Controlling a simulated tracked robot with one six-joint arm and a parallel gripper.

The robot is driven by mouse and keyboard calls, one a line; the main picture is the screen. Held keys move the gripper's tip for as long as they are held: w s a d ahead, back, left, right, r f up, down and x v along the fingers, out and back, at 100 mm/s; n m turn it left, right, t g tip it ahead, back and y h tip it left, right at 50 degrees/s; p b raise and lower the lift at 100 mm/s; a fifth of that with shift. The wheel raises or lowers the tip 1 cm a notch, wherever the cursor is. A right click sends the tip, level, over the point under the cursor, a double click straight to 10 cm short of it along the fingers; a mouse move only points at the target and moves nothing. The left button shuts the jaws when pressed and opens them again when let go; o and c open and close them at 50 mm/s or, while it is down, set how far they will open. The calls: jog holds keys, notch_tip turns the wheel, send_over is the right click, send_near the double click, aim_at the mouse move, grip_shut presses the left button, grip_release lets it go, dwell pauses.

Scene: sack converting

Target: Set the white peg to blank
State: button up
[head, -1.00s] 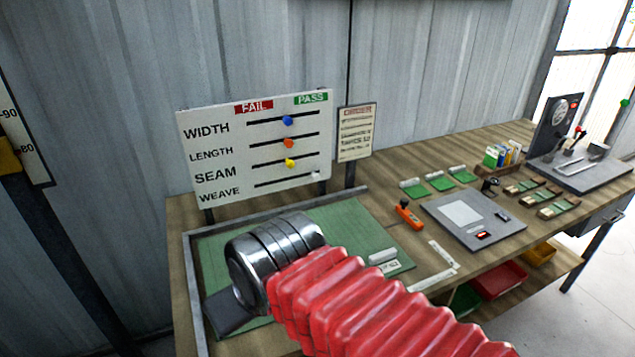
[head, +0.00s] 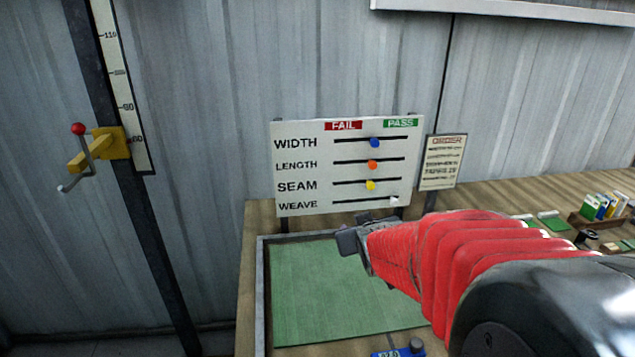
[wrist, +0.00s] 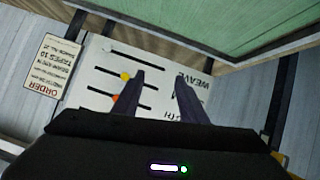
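The verdict board (head: 300,155) stands upright behind the green mat, with FAIL and PASS headings and WIDTH, LENGTH, SEAM and WEAVE slots. The white peg (head: 395,199) is at the right end of the WEAVE slot, on the PASS side. The blue peg (head: 375,143), orange peg (head: 372,164) and yellow peg (head: 371,185) are near the middle of their slots. My gripper (head: 348,239) is low in front of the board, below the WEAVE row. In the wrist view its dark fingers (wrist: 159,76) are apart with nothing between them; the white peg is hard to make out there.
The order card (head: 443,162) stands right of the board. The green mat (head: 330,290) lies in a grey-framed tray below. A post with a scale and yellow slider (head: 107,145) rises at left. Folders (head: 605,206) stand on the bench at right.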

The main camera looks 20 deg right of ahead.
aim_at(395, 205)
jog(key=d+f+t, duration=0.3)
jog(key=d+f, duration=0.1)
jog(key=d, duration=0.5)
jog(key=d+f+t+h, duration=0.1)
jog(key=d+f+t, duration=0.2)
jog(key=d, duration=0.6)
notch_tip(395, 205, down, 2)
jog(key=shift+s, duration=0.15)
jog(key=x, duration=1.3)
jog(key=shift+w+d+r, duration=0.1)
jog(key=shift+w+d, duration=0.2)
jog(key=shift+w, duration=0.05)
jog(key=shift+c, duration=0.6)
grip_shut()
